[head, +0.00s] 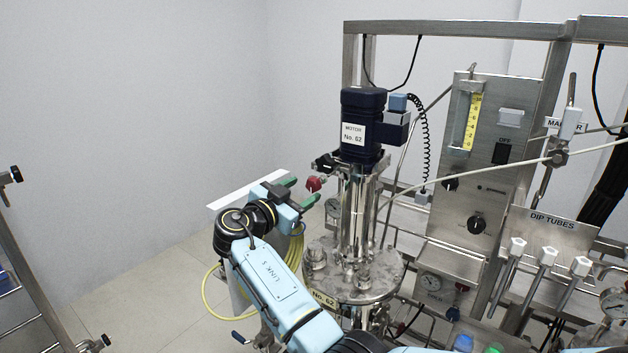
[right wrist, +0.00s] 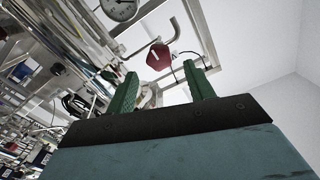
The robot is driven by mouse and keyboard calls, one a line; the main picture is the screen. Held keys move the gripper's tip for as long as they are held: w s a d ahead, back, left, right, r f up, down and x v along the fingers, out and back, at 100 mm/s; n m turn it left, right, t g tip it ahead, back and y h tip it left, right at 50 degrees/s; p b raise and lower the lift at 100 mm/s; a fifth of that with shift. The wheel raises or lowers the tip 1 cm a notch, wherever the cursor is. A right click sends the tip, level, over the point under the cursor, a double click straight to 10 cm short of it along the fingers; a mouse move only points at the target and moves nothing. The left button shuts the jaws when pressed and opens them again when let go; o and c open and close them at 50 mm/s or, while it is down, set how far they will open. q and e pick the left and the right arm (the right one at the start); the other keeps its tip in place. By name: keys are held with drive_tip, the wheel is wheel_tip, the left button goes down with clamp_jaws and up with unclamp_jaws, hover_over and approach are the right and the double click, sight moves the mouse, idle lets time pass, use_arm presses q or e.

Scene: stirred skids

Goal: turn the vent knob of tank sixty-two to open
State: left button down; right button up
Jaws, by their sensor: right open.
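Tank sixty-two (head: 375,278) is a steel vessel with a "No. 62" label on its lid edge. Its dark blue motor (head: 362,128), also labelled No. 62, stands above it. A red knob (head: 313,184), which looks like the vent knob, sits left of the motor column. My right gripper (head: 301,192) is open, its green fingers pointing at the red knob from the left. In the right wrist view the red knob (right wrist: 159,57) shows beyond the gap between the fingertips (right wrist: 160,82), with nothing held. A pale mark shows on the knob. My left gripper is not in view.
A round gauge (right wrist: 119,8) is near the knob. A control panel (head: 490,160) and a "DIP TUBES" rack (head: 552,225) with white-capped tubes stand to the right. A yellow hose (head: 212,300) hangs behind my right arm. Open floor (head: 150,275) lies to the left.

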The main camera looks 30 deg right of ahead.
sight(311, 185)
drive_tip(key=x, duration=0.5)
drive_tip(key=shift+w+d+p, duration=0.15)
drive_tip(key=shift+d+p, duration=0.2)
drive_tip(key=shift+p, duration=0.05)
drive_tip(key=c, duration=1)
